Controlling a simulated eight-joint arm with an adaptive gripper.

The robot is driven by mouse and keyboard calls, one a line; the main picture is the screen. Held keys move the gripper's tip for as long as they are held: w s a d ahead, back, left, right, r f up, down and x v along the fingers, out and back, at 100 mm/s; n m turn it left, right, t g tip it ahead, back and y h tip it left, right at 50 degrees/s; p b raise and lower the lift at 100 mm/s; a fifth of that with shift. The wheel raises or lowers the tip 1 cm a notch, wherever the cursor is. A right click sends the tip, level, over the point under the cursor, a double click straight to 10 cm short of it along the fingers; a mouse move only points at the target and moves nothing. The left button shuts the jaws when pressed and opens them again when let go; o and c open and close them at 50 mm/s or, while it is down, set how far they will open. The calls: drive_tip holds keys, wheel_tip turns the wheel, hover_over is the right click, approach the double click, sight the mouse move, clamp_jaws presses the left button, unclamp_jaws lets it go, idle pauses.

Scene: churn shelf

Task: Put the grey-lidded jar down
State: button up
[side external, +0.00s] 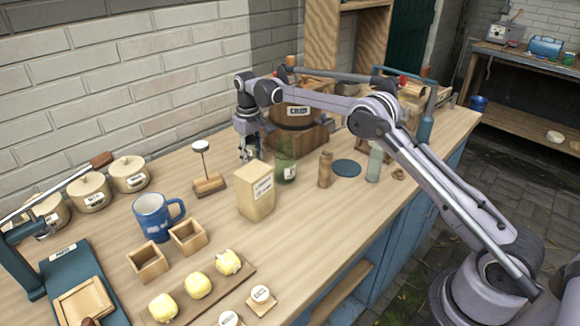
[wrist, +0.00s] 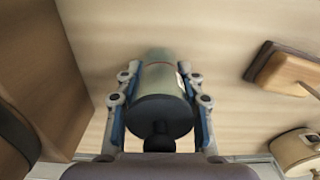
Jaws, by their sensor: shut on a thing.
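The grey-lidded jar (wrist: 164,82) is a pale greenish glass jar with a dark grey lid (wrist: 158,117) and a dark knob. In the wrist view it stands between the two fingers of my gripper (wrist: 161,92), which are closed on its sides. A bit of a pale label shows on its right side. In the side view my gripper (side external: 250,151) points down behind the cream carton, and the jar is mostly hidden there. I cannot tell whether the jar's base touches the wooden counter (side external: 330,215).
The cream carton (side external: 254,192) and a green glass jar (side external: 285,163) stand close by. The wooden churn (side external: 297,118) is behind right. A wooden block with a white-topped rod (side external: 209,184) is to the left, with lidded canisters (side external: 130,174) and a blue mug (side external: 154,217) beyond.

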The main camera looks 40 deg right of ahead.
drive_tip(key=o, duration=1.3)
drive_tip(key=shift+f, duration=0.1)
